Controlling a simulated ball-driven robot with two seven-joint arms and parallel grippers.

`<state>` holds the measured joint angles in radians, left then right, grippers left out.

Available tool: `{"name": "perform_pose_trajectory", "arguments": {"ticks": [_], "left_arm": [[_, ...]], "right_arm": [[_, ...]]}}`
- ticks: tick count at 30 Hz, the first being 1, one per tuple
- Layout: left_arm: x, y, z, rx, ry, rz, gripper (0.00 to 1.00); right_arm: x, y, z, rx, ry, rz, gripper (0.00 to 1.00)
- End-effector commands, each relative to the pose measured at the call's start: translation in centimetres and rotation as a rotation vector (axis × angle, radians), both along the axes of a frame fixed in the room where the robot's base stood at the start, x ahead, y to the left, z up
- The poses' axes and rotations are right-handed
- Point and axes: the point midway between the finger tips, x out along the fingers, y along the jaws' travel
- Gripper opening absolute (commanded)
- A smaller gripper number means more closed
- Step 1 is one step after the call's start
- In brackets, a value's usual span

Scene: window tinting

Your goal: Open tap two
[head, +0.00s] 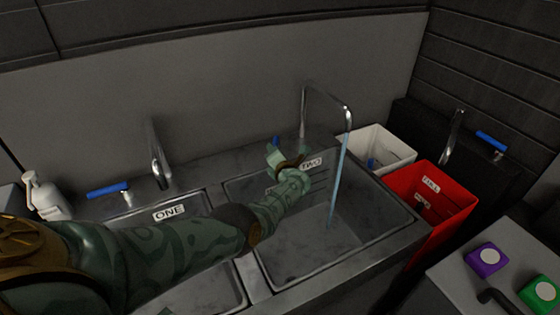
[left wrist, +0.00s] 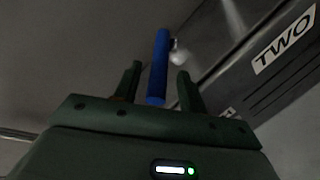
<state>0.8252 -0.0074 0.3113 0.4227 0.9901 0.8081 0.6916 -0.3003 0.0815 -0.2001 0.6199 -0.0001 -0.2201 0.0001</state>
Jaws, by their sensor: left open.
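Tap two's curved metal spout (head: 348,112) rises behind the right-hand basin, beside the "TWO" label (head: 312,163). A stream of water (head: 338,180) falls from it into that basin. Its blue lever handle (head: 276,141) shows just beyond my left gripper (head: 278,156), mostly hidden. In the left wrist view the blue handle (left wrist: 159,65) lies between the two fingers of my open left gripper (left wrist: 157,85); contact with either finger cannot be told. The "TWO" label (left wrist: 283,45) is to the right there. My right gripper is not in view.
Tap one's blue handle (head: 108,190) and spout (head: 158,165) stand at the left basin, near a white pump bottle (head: 45,197). A white bin (head: 385,145) and red bin (head: 430,200) stand right of the basins. Another blue-handled tap (head: 490,140) is farther right.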

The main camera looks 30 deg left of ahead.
Motion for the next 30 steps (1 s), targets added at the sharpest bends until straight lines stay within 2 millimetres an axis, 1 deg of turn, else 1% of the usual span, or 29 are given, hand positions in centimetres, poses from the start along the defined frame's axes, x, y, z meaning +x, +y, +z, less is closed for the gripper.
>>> {"name": "perform_pose_trajectory", "arguments": {"ticks": [1,5,9,12,15,18,21,25,30], "left_arm": [[-0.3,-0.4,0.5,0.0,0.0,-0.002,0.41],[-1.7,-1.9,1.4,-0.002,0.0,-0.002,0.41],[-4.0,-4.6,2.5,-0.002,0.001,-0.004,0.41],[-5.9,-6.7,3.0,-0.003,0.001,-0.003,0.41],[-7.6,-8.5,3.3,-0.003,0.0,-0.002,0.41],[-8.9,-10.0,3.5,-0.001,0.002,-0.002,0.41],[-9.8,-11.0,3.5,-0.002,0.002,-0.001,0.41],[-10.4,-11.6,3.5,0.0,0.001,-0.002,0.41],[-10.5,-11.7,3.4,-0.001,0.002,-0.001,0.41]], "right_arm": [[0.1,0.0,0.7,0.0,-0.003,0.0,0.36],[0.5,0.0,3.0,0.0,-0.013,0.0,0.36],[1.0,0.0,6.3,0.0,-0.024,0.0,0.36],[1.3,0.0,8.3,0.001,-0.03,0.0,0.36],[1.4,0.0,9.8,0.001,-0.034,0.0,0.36],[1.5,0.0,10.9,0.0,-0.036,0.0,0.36],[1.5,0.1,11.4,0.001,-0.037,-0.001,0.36],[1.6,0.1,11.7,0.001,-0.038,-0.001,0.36],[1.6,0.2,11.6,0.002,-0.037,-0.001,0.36]]}}
